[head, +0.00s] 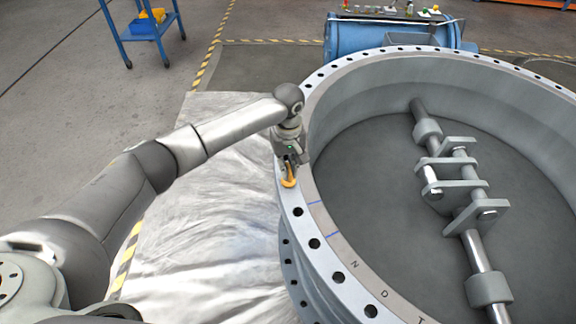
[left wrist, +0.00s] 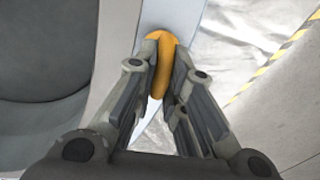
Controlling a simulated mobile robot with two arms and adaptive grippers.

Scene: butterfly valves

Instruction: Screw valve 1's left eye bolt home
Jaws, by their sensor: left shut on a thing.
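The valve (head: 306,207) is a large grey ring with a flange full of bolt holes. A yellow-orange eye bolt (head: 289,181) stands on the left part of its flange. My left gripper (head: 288,167) is above the flange, shut on the eye bolt. In the left wrist view the two fingers of the left gripper (left wrist: 165,75) pinch the yellow ring of the eye bolt (left wrist: 160,85) from both sides. The bolt's shank and its hole are hidden, so I cannot tell how deep it sits. My right gripper is in neither view.
A shaft with brackets (head: 455,185) crosses the valve's inside. A silvery sheet (head: 200,240) covers the floor left of the valve. A blue drum-like unit (head: 350,38) stands behind it, and a blue cart (head: 145,28) at the back left.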

